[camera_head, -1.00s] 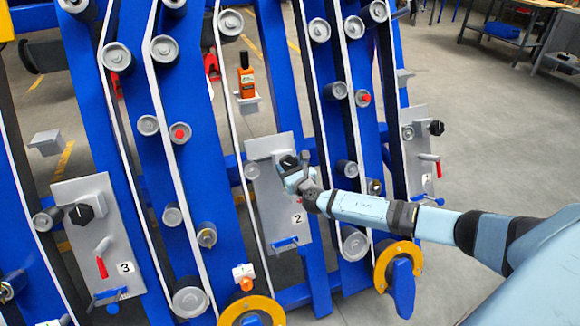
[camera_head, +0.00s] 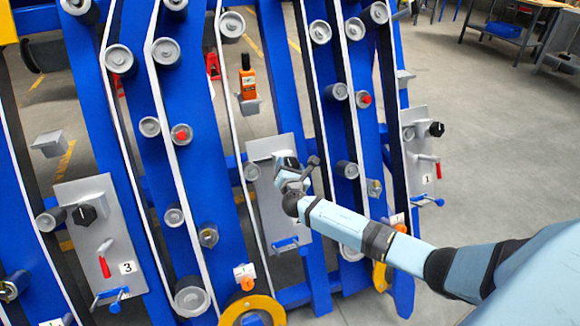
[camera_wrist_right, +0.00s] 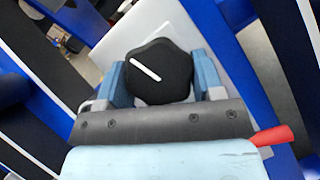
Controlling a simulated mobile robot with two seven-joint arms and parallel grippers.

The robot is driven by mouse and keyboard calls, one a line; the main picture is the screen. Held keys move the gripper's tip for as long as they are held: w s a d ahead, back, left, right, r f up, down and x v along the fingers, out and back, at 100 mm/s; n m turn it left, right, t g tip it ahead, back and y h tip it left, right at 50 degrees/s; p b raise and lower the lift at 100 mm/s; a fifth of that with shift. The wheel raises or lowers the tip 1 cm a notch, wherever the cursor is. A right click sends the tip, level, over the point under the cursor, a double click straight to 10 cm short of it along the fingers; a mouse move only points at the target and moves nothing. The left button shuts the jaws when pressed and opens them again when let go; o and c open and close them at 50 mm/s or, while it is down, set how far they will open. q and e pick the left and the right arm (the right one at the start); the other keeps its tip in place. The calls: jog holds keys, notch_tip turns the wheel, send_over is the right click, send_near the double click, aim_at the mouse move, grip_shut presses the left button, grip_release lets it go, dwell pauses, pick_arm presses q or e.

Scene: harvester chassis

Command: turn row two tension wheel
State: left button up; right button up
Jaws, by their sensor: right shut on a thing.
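The row two tension wheel is a black knob (camera_wrist_right: 160,66) with a white pointer line, in the right wrist view. The line runs from upper left to lower right. My right gripper (camera_wrist_right: 160,82) has its blue fingers on either side of the knob, shut on it. In the head view my right gripper (camera_head: 287,170) is at the upper part of the grey row two panel (camera_head: 265,205) and mostly hides the knob. The panel's number label is hidden behind my arm. My left gripper is not in view.
The row three panel (camera_head: 108,215) with its black knob (camera_head: 85,214) and red-handled lever stands to the left. The row one panel (camera_head: 418,130) stands to the right. An orange bottle (camera_head: 247,82) sits on a small shelf above row two. Open floor lies at right.

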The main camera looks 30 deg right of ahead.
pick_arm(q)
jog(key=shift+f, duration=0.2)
pick_arm(e)
jog(key=shift+m+g+h, duration=0.3)
jog(key=shift+m, duration=0.5)
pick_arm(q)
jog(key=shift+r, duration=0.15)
pick_arm(e)
jog(key=o, duration=0.9)
pick_arm(q)
jog(key=p, duration=0.2)
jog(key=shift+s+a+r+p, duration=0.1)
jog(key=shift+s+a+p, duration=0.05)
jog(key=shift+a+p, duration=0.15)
pick_arm(e)
jog(key=v, duration=1.4)
jog(key=shift+w, duration=0.1)
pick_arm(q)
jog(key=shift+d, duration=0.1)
